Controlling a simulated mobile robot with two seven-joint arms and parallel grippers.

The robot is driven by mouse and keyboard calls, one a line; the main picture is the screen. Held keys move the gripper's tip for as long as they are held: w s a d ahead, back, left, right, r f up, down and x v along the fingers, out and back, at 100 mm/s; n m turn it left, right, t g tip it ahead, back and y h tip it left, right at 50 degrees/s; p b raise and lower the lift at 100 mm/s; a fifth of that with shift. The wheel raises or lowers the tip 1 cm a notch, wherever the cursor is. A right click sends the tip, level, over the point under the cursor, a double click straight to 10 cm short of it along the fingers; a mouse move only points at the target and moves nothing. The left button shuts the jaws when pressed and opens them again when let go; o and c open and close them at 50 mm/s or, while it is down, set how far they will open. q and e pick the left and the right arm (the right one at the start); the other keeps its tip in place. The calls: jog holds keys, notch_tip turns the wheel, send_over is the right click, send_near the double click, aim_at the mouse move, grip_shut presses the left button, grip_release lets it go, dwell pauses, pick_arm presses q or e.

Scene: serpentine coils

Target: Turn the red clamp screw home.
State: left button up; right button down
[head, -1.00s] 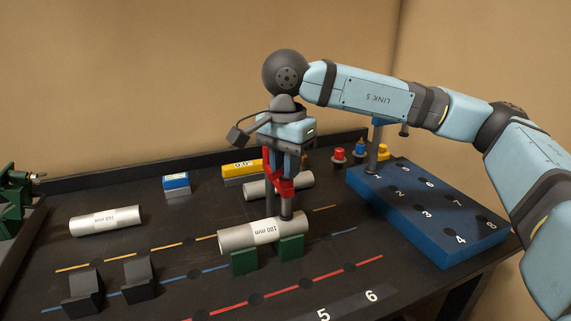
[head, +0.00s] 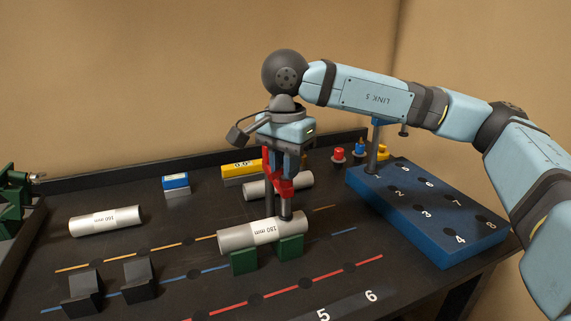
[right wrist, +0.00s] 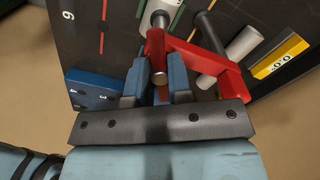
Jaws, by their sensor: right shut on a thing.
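The red clamp screw (right wrist: 156,46) stands between the two blue fingers of my right gripper (right wrist: 158,84), which is shut on it. The red clamp arm (right wrist: 215,68) runs from the screw to the right in the right wrist view. In the head view my right gripper (head: 287,164) points down over the clamp, partly hiding the red parts (head: 282,185). Below is a silver tube (head: 232,241) marked 180 mm, lying on two green blocks (head: 291,247). A dark spindle (head: 286,209) comes down to its top; contact pressure cannot be told. My left gripper is out of view.
A blue numbered block (head: 440,215) stands at the right. Another silver tube (head: 260,190) lies behind the clamp, and a third tube (head: 85,223) lies left. Two black V-blocks (head: 141,277) stand front left. A yellow gauge box (head: 238,170) is at the back.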

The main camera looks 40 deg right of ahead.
jog(key=c, duration=1)
grip_release()
jog(key=shift+o, duration=0.2)
jog(key=shift+r, duration=0.1)
notch_tip(320, 180, up, 14)
jog(key=p, duration=0.2)
jog(key=shift+p, duration=0.3)
